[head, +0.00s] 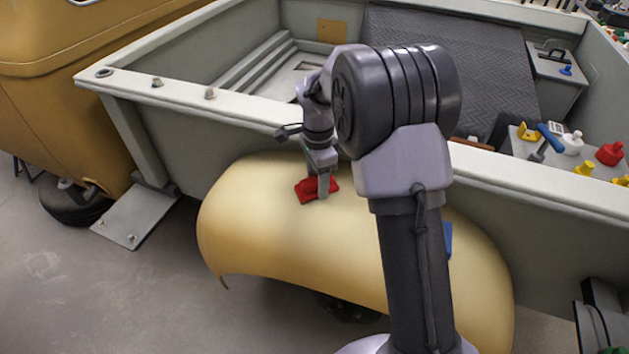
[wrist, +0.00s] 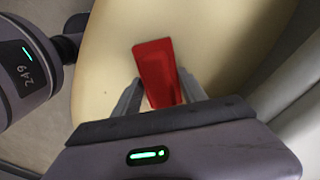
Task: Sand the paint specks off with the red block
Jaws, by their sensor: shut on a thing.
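The red block (head: 307,190) is at the upper part of the cream fender (head: 270,235) in the head view. My gripper (head: 323,186) is shut on the block and points down at the fender. In the wrist view the red block (wrist: 158,72) sits between the two grey fingers of my gripper (wrist: 162,98), with the fender (wrist: 225,40) behind it. The block looks to be at or very near the fender surface; I cannot tell whether it touches. No paint specks can be made out on the visible fender. My arm hides part of the fender's right side.
The grey truck bed wall (head: 250,125) rises behind the fender. A blue item (head: 448,238) shows partly behind my arm on the fender. Bottles, including a red one (head: 610,153), and tools stand at right.

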